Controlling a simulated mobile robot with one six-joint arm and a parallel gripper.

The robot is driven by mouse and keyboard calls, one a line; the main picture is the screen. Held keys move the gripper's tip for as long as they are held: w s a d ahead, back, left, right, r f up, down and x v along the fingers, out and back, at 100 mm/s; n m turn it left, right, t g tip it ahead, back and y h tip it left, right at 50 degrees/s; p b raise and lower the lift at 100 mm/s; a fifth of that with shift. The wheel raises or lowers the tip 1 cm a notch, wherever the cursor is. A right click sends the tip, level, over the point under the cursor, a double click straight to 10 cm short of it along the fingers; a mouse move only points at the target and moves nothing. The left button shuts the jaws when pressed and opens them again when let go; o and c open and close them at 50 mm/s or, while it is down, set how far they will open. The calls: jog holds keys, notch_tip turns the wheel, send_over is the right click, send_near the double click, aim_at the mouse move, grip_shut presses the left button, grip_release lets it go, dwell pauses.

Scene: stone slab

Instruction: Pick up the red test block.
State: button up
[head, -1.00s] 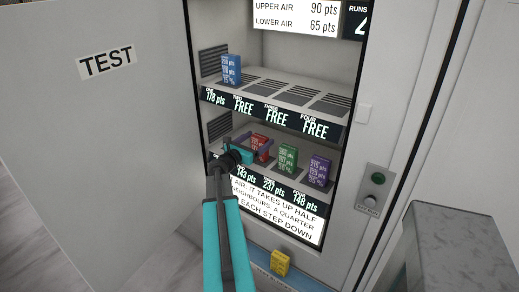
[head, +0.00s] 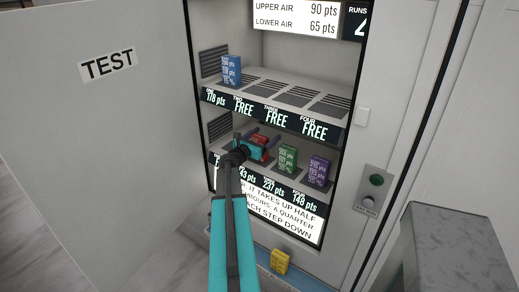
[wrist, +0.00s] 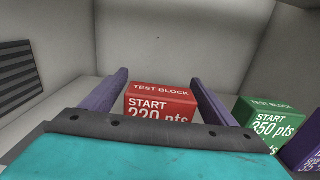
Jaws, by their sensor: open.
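The red test block (wrist: 160,104) stands upright on the lower shelf, and the wrist view shows its label "TEST BLOCK, START 220 pts". In the head view the red block (head: 259,141) is partly covered by my gripper (head: 256,141). My gripper is open, with one purple finger on each side of the block in the wrist view (wrist: 160,95). The left finger is close to the block's left side and the right finger close to its right side; I cannot tell whether either touches. The block's lower front is hidden by the gripper body.
A green block (head: 286,158) stands just right of the red one, with a purple block (head: 319,170) beyond it. A blue block (head: 231,70) stands on the upper shelf. A yellow block (head: 280,262) lies below the cabinet opening. The open door (head: 90,130) is at left.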

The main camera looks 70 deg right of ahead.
jog(key=c, duration=1.5)
jog(key=shift+r, duration=0.2)
jog(key=s+a+r+p, duration=0.1)
jog(key=s+a, duration=0.1)
jog(key=a, duration=0.1)
jog(key=s+a+r+p, duration=0.1)
jog(key=s+a+r, duration=0.1)
jog(key=s+a, duration=0.1)
jog(key=s+a+r+p, duration=0.1)
jog(key=s+a, duration=0.2)
jog(key=a, duration=0.2)
jog(key=shift+s+r, duration=0.1)
jog(key=shift+r, duration=0.3)
jog(key=p, duration=0.2)
jog(key=shift+s+a+p, duration=0.2)
jog(key=shift+a+p, duration=0.05)
jog(key=shift+p, duration=0.1)
